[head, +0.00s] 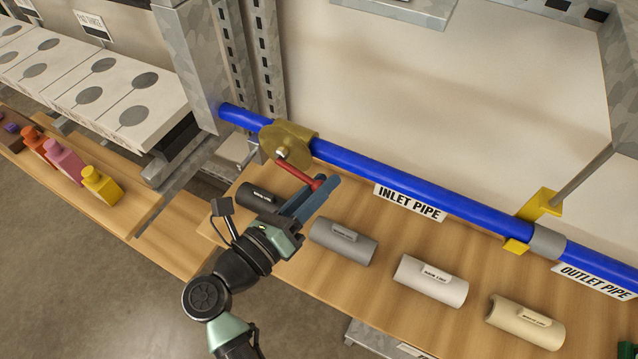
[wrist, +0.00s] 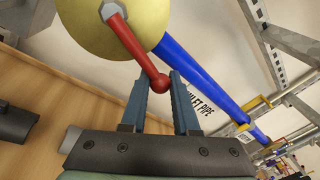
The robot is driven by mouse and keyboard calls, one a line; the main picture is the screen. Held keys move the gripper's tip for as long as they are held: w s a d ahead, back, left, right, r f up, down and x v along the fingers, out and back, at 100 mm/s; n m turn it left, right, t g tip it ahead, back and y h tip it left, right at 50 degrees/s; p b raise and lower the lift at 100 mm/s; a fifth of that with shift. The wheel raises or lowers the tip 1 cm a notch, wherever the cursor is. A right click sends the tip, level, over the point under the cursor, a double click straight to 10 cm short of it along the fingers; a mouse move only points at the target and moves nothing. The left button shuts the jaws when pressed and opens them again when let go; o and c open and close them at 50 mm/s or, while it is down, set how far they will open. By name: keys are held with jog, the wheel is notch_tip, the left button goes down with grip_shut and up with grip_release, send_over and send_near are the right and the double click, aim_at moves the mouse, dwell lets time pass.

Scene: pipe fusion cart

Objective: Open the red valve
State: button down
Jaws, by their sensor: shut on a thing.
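The red valve handle (head: 297,172) reaches out from a round brass valve body (head: 289,143) on the blue pipe (head: 375,173). In the head view the handle slants down to the right, away from the pipe's line. My gripper (head: 322,186) is shut on the handle near its ball end. In the wrist view the red handle (wrist: 135,48) runs down from a grey nut to a ball that sits between my two blue-grey fingers (wrist: 161,85). The brass body (wrist: 88,28) fills the top left there.
Grey, white and beige pipe pieces lie on the wooden shelf (head: 390,312) below the pipe; a dark piece (head: 262,196) lies close beside my gripper. Inlet (head: 410,203) and outlet labels mark the pipe. Bottles (head: 102,185) stand at the left.

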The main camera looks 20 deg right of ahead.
jog(key=shift+s+r+n+t+p, duration=0.1)
jog(key=shift+r+n+t+p, duration=0.2)
jog(key=shift+r+n+p, duration=0.8)
jog(key=shift+d+r+n+h+p, duration=0.1)
jog(key=shift+r+n+h+p, duration=0.15)
jog(key=shift+n+p, duration=0.65)
jog(key=c, duration=0.7)
grip_release()
jog(key=shift+o, duration=0.2)
jog(key=shift+s+f, duration=0.1)
jog(key=b+v, duration=0.3)
jog(key=v, duration=1)
